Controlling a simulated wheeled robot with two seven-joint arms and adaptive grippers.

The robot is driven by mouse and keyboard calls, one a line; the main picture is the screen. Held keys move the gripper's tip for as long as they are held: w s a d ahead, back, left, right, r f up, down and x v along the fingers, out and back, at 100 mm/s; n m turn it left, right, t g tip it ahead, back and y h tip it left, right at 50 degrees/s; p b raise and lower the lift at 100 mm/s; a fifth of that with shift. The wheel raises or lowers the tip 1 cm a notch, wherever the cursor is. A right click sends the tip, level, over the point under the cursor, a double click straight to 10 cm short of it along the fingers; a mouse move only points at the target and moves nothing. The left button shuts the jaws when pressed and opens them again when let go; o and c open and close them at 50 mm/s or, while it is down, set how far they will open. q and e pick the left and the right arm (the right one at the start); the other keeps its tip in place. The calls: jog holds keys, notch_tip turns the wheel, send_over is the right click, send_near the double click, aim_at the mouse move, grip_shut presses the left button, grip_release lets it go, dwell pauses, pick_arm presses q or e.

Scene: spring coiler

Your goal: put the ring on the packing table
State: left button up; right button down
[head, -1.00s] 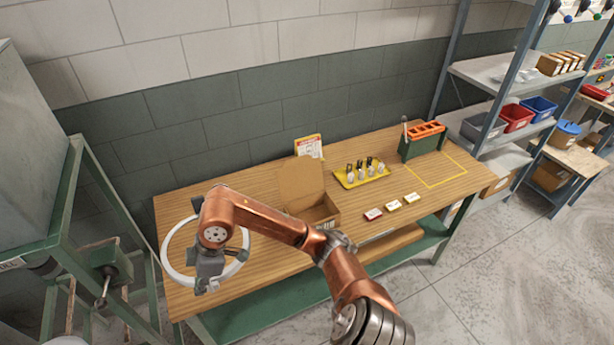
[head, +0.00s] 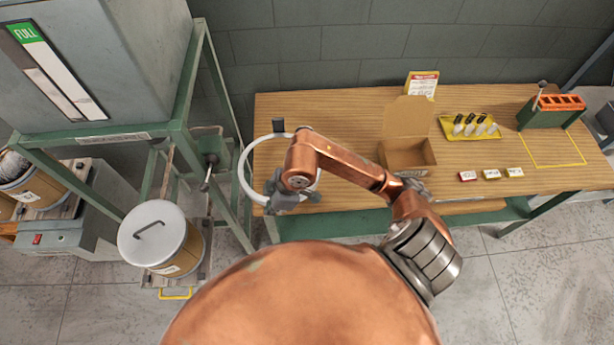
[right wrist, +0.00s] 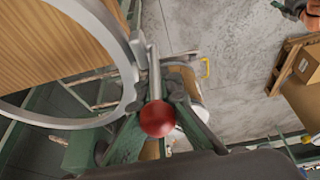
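The ring (head: 243,172) is a large pale hoop, held up over the left end of the packing table (head: 345,125) in the head view. Its left side reaches past the table's edge. My right gripper (head: 283,198) is at the ring's near rim and looks shut on it; my arm hides part of the hoop. In the right wrist view the ring (right wrist: 128,75) is close, with the wooden top and floor behind it. At that view's top right corner, a small grey and copper part looks like my left gripper (right wrist: 290,10); its fingers are unclear.
An open cardboard box (head: 407,155), a yellow tray (head: 470,127) and small labelled boxes (head: 491,174) stand on the table. Left of it are a green stand (head: 180,130) and a lidded drum (head: 152,233). A red knob (right wrist: 157,118) shows beside the ring.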

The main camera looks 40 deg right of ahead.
jog(key=w+d+f, duration=0.1)
jog(key=d+f, duration=0.1)
jog(key=d, duration=0.1)
jog(key=w+d+f, duration=0.2)
jog(key=d+f, duration=0.1)
jog(key=d, duration=0.1)
jog(key=w+d+f, duration=0.1)
jog(key=d+f, duration=0.1)
jog(key=d, duration=0.1)
jog(key=shift+w+d+f, duration=0.15)
jog(key=shift+d+f, duration=0.05)
jog(key=shift+f, duration=0.1)
jog(key=shift+w+d+f, duration=0.25)
jog(key=shift+d+f, duration=0.25)
jog(key=shift+f, duration=0.15)
notch_tip(320, 180, down, 4)
jog(key=shift+d+r+p, duration=0.15)
jog(key=shift+r+p, duration=0.1)
jog(key=shift+p, duration=0.2)
jog(key=c, duration=2.6)
grip_release()
jog(key=shift+f, duration=0.1)
jog(key=o, duration=0.4)
jog(key=shift+o, duration=0.2)
